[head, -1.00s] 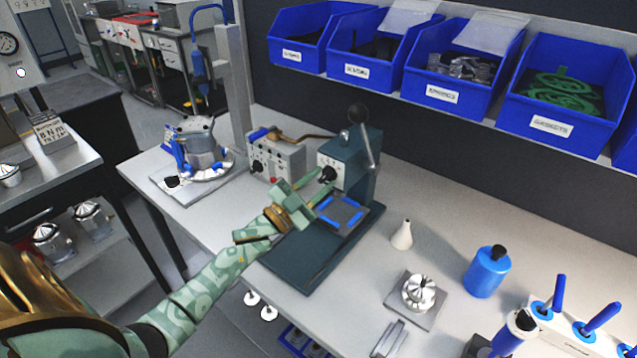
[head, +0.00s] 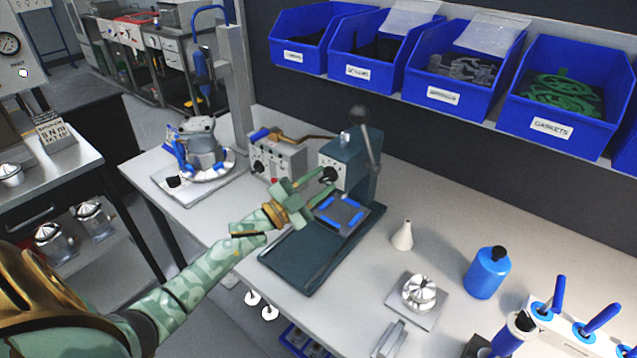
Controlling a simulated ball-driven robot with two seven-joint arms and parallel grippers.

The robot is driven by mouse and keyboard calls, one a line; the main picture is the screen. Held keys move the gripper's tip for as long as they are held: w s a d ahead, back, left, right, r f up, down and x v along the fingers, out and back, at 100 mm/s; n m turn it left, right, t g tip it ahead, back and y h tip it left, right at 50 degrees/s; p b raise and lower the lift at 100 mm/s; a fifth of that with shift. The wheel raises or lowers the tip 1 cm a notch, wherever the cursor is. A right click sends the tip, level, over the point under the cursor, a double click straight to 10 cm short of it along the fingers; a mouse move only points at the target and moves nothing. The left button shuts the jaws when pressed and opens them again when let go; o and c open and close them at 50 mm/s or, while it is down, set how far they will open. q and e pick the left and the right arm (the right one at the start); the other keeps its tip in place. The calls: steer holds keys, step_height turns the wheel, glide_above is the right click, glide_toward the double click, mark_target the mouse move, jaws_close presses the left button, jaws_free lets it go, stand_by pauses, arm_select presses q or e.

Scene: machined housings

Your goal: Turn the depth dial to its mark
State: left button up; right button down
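The depth dial (head: 329,174) looks to be the black knob on the front face of the dark teal press (head: 357,150). Its mark is too small to make out. My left gripper (head: 323,182), in green patterned covering, reaches in from the left with its fingertips right at the dial. One finger is at the dial's upper left and the other lies below it. The fingers stand apart, but I cannot tell whether they touch the dial. My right gripper is not in view.
A grey control box (head: 279,161) stands left of the press. The press lever (head: 370,145) rises at its right. Blue bins (head: 566,85) hang behind.

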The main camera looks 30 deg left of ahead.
arm_select(q)
steer(key=v, duration=1.6)
steer(key=shift+s, duration=0.2)
